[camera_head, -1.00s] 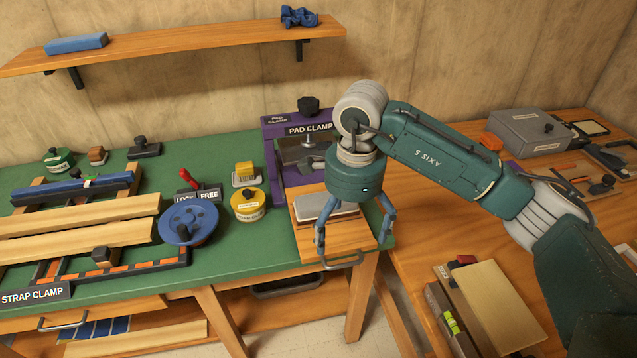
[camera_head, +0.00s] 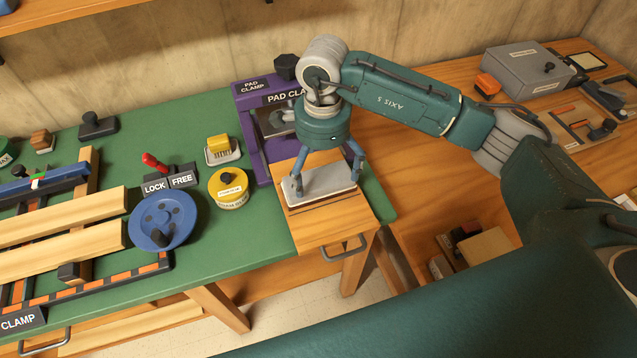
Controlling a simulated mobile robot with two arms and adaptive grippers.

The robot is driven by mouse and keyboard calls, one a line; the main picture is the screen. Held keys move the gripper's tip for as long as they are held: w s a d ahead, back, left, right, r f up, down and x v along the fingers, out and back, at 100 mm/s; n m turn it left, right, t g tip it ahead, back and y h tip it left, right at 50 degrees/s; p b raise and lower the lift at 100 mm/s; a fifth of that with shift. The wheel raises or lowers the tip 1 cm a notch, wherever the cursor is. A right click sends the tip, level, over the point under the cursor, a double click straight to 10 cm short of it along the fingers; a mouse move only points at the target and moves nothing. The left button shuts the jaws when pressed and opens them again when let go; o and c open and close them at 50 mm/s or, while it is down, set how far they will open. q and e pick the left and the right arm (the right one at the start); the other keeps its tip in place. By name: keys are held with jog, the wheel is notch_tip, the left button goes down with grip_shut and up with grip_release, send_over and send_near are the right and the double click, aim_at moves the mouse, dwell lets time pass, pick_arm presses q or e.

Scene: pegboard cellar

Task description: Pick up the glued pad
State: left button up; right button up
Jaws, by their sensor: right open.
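The pad (camera_head: 322,190) is a flat, pale grey slab on a brown layer. It lies on a pulled-out wooden drawer or tray (camera_head: 330,225) in front of the purple pad clamp (camera_head: 247,120). My right gripper (camera_head: 327,182) points down over the pad with its blue-grey fingers spread. One finger is by the pad's left part and the other by its right end. I cannot tell whether the fingertips touch the pad. The gripper body hides part of the clamp and the pad's back edge. My left gripper is not in view.
Left of the clamp on the green bench (camera_head: 215,262) stand a yellow tin (camera_head: 229,190), a yellow brush or block (camera_head: 219,148) and a blue wheel (camera_head: 162,219). A strap clamp with wooden boards (camera_head: 65,222) lies further left. A grey box (camera_head: 525,66) stands at the right.

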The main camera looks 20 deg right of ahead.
aim_at(321, 183)
jog(key=f, duration=0.1)
jog(key=f+p, duration=0.1)
jog(key=f, duration=0.1)
jog(key=f+p, duration=0.1)
jog(key=shift+s+a+f, duration=0.15)
jog(key=shift+s+a, duration=0.05)
jog(key=shift+s, duration=0.1)
jog(key=shift+f, duration=0.5)
jog(key=c, duration=1.3)
